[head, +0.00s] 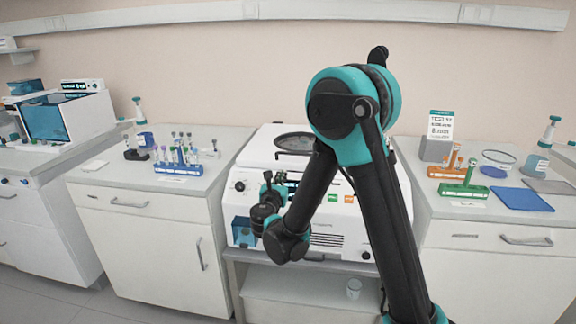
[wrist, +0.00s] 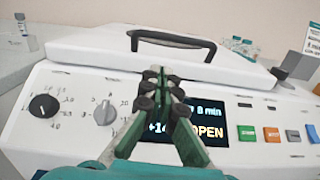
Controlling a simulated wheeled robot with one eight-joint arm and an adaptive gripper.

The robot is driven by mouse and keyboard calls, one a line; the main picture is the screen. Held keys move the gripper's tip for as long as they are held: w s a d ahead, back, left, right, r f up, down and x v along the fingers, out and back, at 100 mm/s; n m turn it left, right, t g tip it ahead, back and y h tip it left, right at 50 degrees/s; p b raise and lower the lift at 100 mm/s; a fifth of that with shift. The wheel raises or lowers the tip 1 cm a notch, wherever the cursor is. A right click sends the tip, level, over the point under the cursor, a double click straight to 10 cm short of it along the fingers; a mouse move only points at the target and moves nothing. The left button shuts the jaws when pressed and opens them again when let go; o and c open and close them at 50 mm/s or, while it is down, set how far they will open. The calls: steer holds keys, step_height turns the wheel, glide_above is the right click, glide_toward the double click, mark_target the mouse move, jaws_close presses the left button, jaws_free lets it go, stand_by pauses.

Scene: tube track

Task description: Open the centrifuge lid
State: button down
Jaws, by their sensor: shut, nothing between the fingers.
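The white centrifuge (head: 325,232) stands in the middle of the head view, partly hidden by my arm. Its white lid (wrist: 90,48) lies flat on the body, with a dark arched handle (wrist: 180,39) on it; the lid's dark round window (head: 295,143) shows in the head view. The front panel has a lit display (wrist: 208,131) reading "OPEN". My gripper (wrist: 160,74) is shut and empty, its fingertips in front of the lid's front edge and below the handle. It also shows in the head view (head: 267,176) at the front panel. Whether it touches the lid I cannot tell.
Two knobs, one black (wrist: 43,106) and one grey (wrist: 105,112), and coloured buttons (wrist: 271,134) sit on the panel. A blue tube rack (head: 178,169) stands on the left counter, an orange rack (head: 447,171) and a green rack (head: 462,190) on the right counter.

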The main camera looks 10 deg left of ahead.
mark_target(284, 161)
steer(key=shift+n, duration=0.4)
steer(key=w, duration=0.9)
steer(key=shift+w+a+r, duration=0.25)
steer(key=shift+w+a, duration=0.1)
steer(key=shift+r, duration=0.1)
